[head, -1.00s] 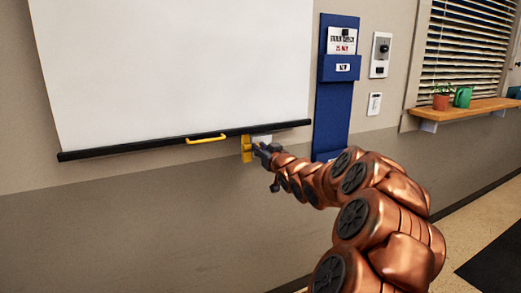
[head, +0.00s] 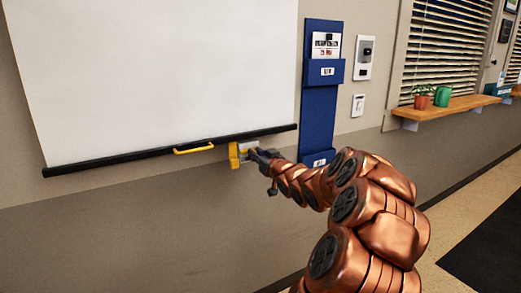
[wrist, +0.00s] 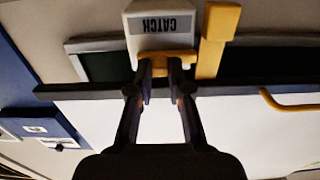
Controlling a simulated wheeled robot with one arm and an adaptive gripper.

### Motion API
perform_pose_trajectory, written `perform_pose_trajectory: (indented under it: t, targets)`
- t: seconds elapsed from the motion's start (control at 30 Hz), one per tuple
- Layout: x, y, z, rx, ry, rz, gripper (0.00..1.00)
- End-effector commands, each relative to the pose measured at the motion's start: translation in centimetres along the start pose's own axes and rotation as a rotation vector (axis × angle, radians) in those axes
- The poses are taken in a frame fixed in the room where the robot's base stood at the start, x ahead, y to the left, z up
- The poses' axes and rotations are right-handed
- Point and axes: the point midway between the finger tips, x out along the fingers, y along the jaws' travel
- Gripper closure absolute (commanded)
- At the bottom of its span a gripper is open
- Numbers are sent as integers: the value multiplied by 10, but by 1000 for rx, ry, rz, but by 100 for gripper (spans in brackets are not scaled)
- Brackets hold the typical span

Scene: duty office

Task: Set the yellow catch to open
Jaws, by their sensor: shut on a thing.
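The yellow catch (head: 234,155) sits on the wall at the right part of the screen's black bottom bar, beside a pale block. My gripper (head: 252,154) reaches the catch from the right. Its two fingers (wrist: 160,70) are shut on the yellow crosspiece, partly hiding it.
A white pull-down screen (head: 150,75) hangs left, with a yellow handle (head: 193,149) on its black bar (head: 100,163). A blue wall holder (head: 318,115) is just right of the catch. A wooden shelf (head: 452,107) with pots stands farther right. The wall below is clear.

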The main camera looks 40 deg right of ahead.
Motion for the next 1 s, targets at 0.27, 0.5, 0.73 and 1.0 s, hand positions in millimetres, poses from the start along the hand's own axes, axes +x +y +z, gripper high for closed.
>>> perform_pose_trajectory:
  t: [0.27,0.5,0.73,1.0]
  targets:
    - [-1,5,-1,2,3,10,77]
    - [-1,4,-1,1,3,8,56]
    - [-1,2,0,1,2,5,56]
    - [-21,4,-2,2,4,9,56]
